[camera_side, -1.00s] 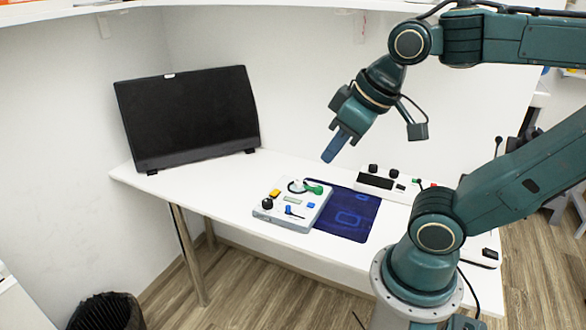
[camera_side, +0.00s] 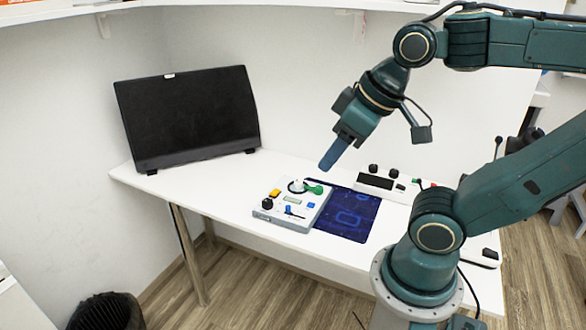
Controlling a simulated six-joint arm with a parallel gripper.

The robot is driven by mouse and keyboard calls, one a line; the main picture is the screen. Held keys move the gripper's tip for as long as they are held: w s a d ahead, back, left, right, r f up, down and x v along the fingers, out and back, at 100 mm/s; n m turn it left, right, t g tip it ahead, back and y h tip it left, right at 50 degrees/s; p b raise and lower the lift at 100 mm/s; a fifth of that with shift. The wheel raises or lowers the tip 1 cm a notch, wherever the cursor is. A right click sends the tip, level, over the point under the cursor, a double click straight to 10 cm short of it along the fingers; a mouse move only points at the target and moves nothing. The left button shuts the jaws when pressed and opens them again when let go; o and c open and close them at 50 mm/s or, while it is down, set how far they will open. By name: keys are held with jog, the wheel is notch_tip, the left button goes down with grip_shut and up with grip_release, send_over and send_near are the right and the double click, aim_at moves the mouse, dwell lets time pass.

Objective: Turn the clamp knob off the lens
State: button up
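A light grey box (camera_side: 290,221) with small controls on top lies on the white table. At its back edge is a round white part with a dark ring (camera_side: 297,186), perhaps the lens. A green lever-like part (camera_side: 314,189), perhaps the clamp knob, sits against its right side; I cannot tell how they join. My gripper (camera_side: 327,163) hangs above and slightly right of the green part, apart from it, pointing down and left. Its blue fingers overlap from this side, so any gap is hidden. I see nothing held in it.
A dark blue mat (camera_side: 350,216) lies right of the box. A white unit with black knobs (camera_side: 377,182) stands behind the mat. A black monitor (camera_side: 190,115) stands at the back left. The table's left part (camera_side: 190,192) is clear.

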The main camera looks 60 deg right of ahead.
jog(key=shift+o, duration=0.2)
jog(key=w+d+m+g+h, duration=0.1)
jog(key=w+d, duration=0.5)
jog(key=w, duration=0.1)
jog(key=shift+w+f+m+g, duration=0.2)
jog(key=shift+w+m+g, duration=0.1)
jog(key=shift+w+g, duration=0.1)
jog(key=m+g+y, duration=0.1)
jog(key=m+g, duration=0.3)
send_over(319, 187)
notch_tip(319, 187, down, 18)
jog(key=shift+f, duration=0.25)
jog(key=shift+f, duration=6.85)
jog(key=shift+c, duration=0.2)
jog(key=c, duration=0.9)
